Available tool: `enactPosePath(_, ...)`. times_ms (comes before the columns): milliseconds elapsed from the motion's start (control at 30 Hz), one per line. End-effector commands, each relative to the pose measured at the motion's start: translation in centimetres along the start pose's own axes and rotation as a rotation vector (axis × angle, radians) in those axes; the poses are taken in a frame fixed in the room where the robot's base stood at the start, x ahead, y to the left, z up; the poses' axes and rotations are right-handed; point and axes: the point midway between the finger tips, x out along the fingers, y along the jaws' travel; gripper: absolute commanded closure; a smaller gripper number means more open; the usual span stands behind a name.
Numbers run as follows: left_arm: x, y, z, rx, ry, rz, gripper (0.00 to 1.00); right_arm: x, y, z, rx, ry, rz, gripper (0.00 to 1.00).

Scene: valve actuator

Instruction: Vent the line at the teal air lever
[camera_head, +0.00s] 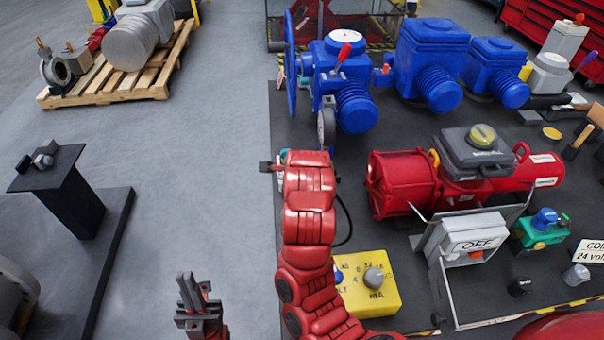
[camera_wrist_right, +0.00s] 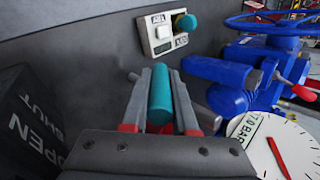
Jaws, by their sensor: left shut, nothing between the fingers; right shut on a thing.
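The teal air lever (camera_wrist_right: 160,97) is a teal cylindrical handle in the right wrist view. It lies between the two fingers of my right gripper (camera_wrist_right: 160,100), which is shut on it. In the head view my red right wrist hides most of that gripper, and only a small teal patch (camera_head: 284,155) shows beside it. A round gauge (camera_wrist_right: 278,146) with a red needle is close at the right in the wrist view. My left gripper (camera_head: 194,296) is shut and empty at the bottom of the head view, left of the bench and away from the lever.
A blue actuator (camera_head: 355,104) with a handwheel stands beyond my right wrist. A red actuator (camera_head: 403,183) lies to its right, and a yellow meter box (camera_head: 375,300) is nearer. In the wrist view a dark OPEN/SHUT block (camera_wrist_right: 32,125) is at left.

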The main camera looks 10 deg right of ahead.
Motion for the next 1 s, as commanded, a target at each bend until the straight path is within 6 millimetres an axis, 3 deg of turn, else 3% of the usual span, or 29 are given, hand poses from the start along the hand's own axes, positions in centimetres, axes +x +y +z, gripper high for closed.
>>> enactPosePath(167, 0.0, 0.0, 0.0, 0.0, 0.0, 0.0, 1.0, 0.0, 0.0, 0.1, -0.001, -0.001, 0.0, 1.0)
enactPosePath(200, 0.0, 0.0, 0.0, 0.0, 0.0, 0.0, 1.0, 0.0, 0.0, 0.1, -0.001, -0.001, 0.0, 0.72)
enactPosePath(367, 0.0, 0.0, 0.0, 0.0, 0.0, 0.0, 1.0, 0.0, 0.0, 0.0, -0.001, -0.001, 0.001, 0.43)
enactPosePath(867, 0.1, 0.0, 0.0, 0.0, 0.0, 0.0, 1.0, 0.0, 0.0, 0.0, 0.0, 0.0, 0.002, 0.43)
enactPosePath(1000, 1.0, -0.1, -0.2, 0.0, 0.0, 0.0, 1.0, -0.3, -0.6, 0.1, 0.001, 0.009, 0.029, 0.43)
